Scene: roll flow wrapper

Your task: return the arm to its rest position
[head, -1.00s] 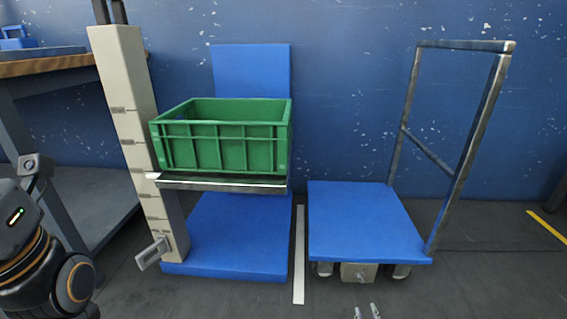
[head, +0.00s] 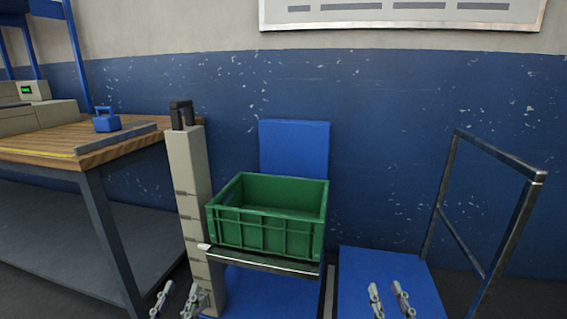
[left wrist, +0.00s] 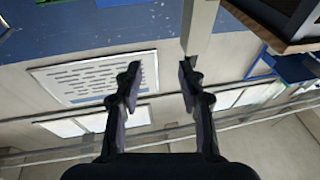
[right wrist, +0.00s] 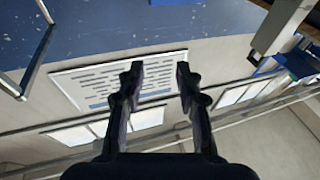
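My left gripper (head: 176,301) shows at the bottom of the head view, in front of the grey post. Its two fingers stand apart with nothing between them, as the left wrist view (left wrist: 158,85) also shows. My right gripper (head: 391,301) shows at the bottom right of the head view, in front of the blue cart. Its fingers are also apart and empty in the right wrist view (right wrist: 155,85). Both wrist views look out at the wall and a white notice board (left wrist: 90,78). Neither gripper touches anything that I can see.
A green crate (head: 268,236) rests on a metal shelf (head: 262,262) beside a grey post (head: 192,175). A blue platform cart (head: 385,280) with a metal handle stands right. A wooden workbench (head: 70,143) with a small blue item (head: 106,121) stands left. The wall is behind.

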